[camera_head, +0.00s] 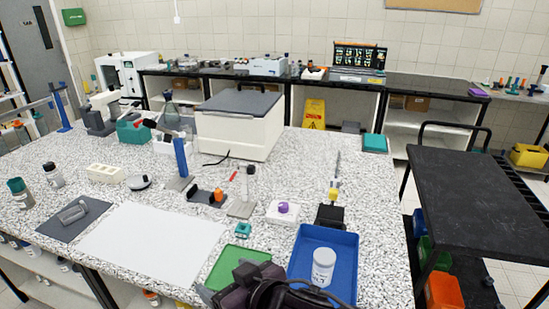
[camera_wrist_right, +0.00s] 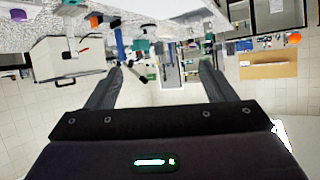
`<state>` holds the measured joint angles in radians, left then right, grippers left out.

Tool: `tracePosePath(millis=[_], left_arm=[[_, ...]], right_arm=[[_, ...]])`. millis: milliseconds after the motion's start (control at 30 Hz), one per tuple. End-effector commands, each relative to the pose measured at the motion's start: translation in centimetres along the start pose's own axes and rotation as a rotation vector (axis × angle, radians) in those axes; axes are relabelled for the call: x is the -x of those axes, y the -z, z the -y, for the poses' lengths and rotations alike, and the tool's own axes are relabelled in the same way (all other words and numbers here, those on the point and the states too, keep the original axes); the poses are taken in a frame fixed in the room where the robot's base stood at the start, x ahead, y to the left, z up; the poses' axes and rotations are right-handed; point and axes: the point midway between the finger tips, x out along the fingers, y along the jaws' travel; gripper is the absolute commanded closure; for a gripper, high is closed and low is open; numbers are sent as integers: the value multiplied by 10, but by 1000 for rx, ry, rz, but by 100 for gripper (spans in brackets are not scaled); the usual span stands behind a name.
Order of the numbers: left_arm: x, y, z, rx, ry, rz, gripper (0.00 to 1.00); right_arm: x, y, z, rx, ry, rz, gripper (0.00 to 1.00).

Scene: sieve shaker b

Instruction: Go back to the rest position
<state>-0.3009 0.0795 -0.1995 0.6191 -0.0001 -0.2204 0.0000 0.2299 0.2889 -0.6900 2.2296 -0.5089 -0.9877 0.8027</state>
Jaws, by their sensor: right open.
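My right gripper (camera_head: 268,290) is at the bottom edge of the head view, in front of the green tray (camera_head: 232,268) and beside the blue tray (camera_head: 350,262). Its dark body hides part of both trays' near sides. In the right wrist view my right gripper (camera_wrist_right: 160,66) has its two fingers wide apart with nothing between them. That view shows the room upside down, with the bench at the top. A white lidded jar (camera_head: 323,267) stands upright in the blue tray. My left gripper is in neither view.
The speckled bench holds a white sheet (camera_head: 152,245), a grey mat (camera_head: 70,219), a large white box with a grey lid (camera_head: 236,136) and a blue upright stand (camera_head: 181,158). A black cart (camera_head: 480,190) stands to the right, across a floor gap.

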Motion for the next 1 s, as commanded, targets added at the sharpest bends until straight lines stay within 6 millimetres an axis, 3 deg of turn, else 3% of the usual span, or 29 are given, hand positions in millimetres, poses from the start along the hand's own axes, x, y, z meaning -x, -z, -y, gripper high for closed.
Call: tracePosePath(millis=[133, 200, 300, 500, 767, 800, 1000], left_arm=[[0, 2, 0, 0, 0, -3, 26], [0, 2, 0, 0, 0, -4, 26], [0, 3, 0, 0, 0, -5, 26], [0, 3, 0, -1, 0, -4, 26], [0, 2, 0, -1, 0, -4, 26], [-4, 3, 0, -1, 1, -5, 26], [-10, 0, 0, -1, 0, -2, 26]], right_arm=[[31, -54, -67, -134, -212, 143, 23], [51, -88, -93, -185, -294, 240, 23], [79, -131, -116, -239, -370, 369, 23], [128, -196, -134, -316, -444, 573, 23], [184, -258, -136, -394, -477, 788, 23], [170, -269, -141, -389, -473, 785, 23], [130, -324, -152, -392, -465, 803, 23]])
